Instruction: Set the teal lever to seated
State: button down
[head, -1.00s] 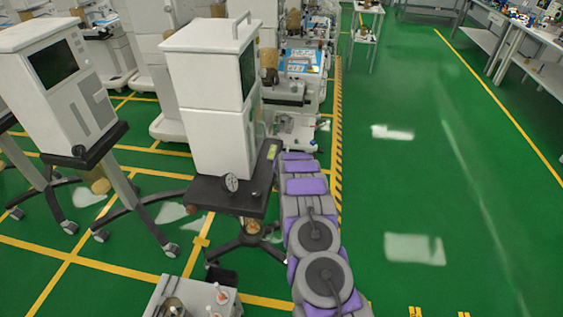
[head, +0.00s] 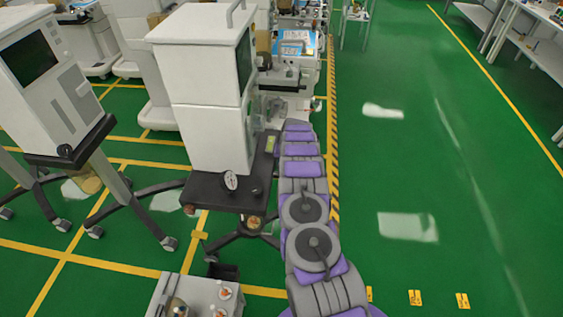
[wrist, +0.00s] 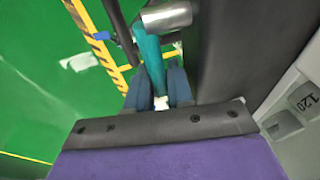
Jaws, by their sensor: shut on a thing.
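The teal lever (wrist: 151,60) shows in the wrist view, running down from a silver cylinder (wrist: 167,16) to between my fingers. My gripper (wrist: 160,88) is shut on the lever's lower part, with one dark blue finger on each side. A small pale piece shows between the fingers near the gripper's base. In the head view my arm reaches along the right side of a white machine (head: 205,95) on a dark-topped wheeled stand (head: 210,192). The lever and gripper cannot be made out there.
A dark panel (wrist: 228,50) lies close to the right of my gripper in the wrist view. A second machine on a stand (head: 50,75) is at the left. A low grey cart (head: 200,298) is at the bottom. Green floor (head: 400,160) is open on the right.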

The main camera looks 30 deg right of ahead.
jog(key=shift+w+d, duration=0.1)
jog(key=shift+w, duration=0.05)
dwell(0.5)
jog(key=c, duration=1.4)
grip_release()
jog(key=o, duration=0.3)
jog(key=shift+d+f, duration=0.1)
jog(key=shift+f, duration=0.05)
jog(key=shift+r, duration=0.65)
jog(key=p+v, duration=0.1)
jog(key=v, duration=0.5)
jog(key=shift+d+r+p, duration=0.25)
jog(key=shift+d+p, duration=0.05)
jog(key=shift+p, duration=0.1)
